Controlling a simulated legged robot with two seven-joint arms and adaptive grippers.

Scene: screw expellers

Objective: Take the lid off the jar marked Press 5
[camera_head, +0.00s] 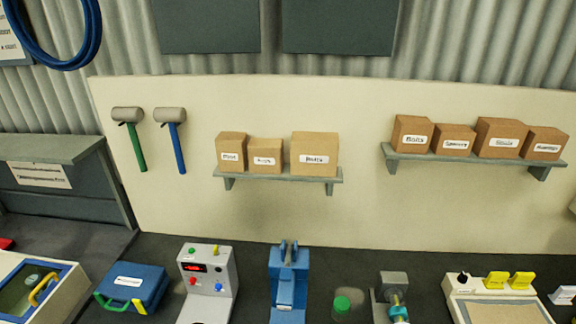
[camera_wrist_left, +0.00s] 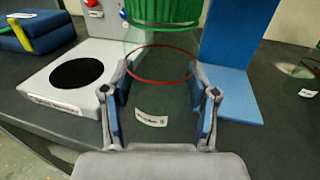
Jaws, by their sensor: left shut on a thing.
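In the left wrist view, a clear jar (camera_wrist_left: 160,95) with a ribbed green lid (camera_wrist_left: 163,10), a red ring and a small white label stands upright. The label is too blurred to read. The lid is on the jar and its top is cut off by the frame. My left gripper (camera_wrist_left: 162,100) is shut on the jar body, one finger on each side, below the lid. A second clear jar (camera_wrist_left: 307,75) shows at the right edge; in the head view a jar with a green lid (camera_head: 342,303) stands right of the blue press. Neither gripper shows in the head view.
A grey control box (camera_head: 208,280) stands left of the blue press (camera_head: 288,285); its base with a black disc (camera_wrist_left: 77,73) is close left of the held jar. A blue case (camera_head: 132,287) lies further left. A metal clamp device (camera_head: 392,295) stands right of the second jar.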

